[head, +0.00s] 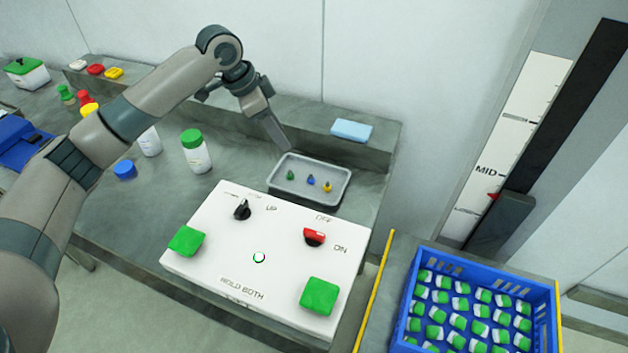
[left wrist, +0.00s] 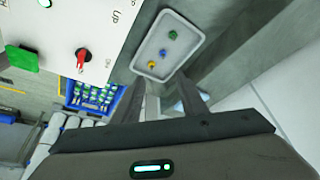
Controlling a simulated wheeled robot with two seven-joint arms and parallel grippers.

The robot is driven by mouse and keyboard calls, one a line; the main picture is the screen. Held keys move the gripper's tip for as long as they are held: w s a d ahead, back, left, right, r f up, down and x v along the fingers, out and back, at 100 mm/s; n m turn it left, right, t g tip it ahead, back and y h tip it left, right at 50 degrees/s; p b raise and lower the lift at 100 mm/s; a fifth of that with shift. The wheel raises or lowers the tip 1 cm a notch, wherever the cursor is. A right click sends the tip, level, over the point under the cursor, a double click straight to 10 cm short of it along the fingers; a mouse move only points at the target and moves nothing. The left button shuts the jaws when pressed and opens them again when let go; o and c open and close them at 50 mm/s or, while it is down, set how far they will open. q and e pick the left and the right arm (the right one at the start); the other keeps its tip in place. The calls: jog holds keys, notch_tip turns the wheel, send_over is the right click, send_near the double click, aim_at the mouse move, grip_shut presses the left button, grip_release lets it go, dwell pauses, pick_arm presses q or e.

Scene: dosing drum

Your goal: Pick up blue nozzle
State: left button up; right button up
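The blue nozzle (head: 311,181) stands in a grey tray (head: 283,190), between a green nozzle (head: 290,175) and a yellow nozzle (head: 328,187). In the left wrist view the blue nozzle (left wrist: 163,54) lies ahead of the fingers, with nothing covering it. My left gripper (head: 284,146) is above the tray's back-left edge in the head view, apart from the nozzles. In the left wrist view my left gripper (left wrist: 167,86) has its two fingers spread, with nothing between them. My right gripper is not in view.
A white control box (head: 207,262) with green buttons and knobs stands in front of the tray. A light blue block (head: 352,130) lies on the ledge behind. A green-capped bottle (head: 196,152) stands left. A blue crate (head: 479,267) of green-and-white items is at lower right.

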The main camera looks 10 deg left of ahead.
pick_arm(q)
jog(key=shift+w+f+b, duration=0.35)
jog(key=shift+w+f, duration=0.1)
jog(key=shift+f, duration=0.2)
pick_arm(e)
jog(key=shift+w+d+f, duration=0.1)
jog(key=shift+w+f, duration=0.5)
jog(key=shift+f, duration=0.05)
pick_arm(q)
jog(key=shift+s, duration=0.1)
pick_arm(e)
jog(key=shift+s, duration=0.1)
pick_arm(q)
jog(key=p, duration=0.4)
send_near(311, 179)
jog(key=shift+w+d+f, duration=0.25)
jog(key=shift+w+f, duration=0.05)
jog(key=shift+f, duration=0.3)
jog(key=shift+w+d+f, duration=0.1)
jog(key=shift+d+f, duration=0.1)
jog(key=shift+f, duration=0.5)
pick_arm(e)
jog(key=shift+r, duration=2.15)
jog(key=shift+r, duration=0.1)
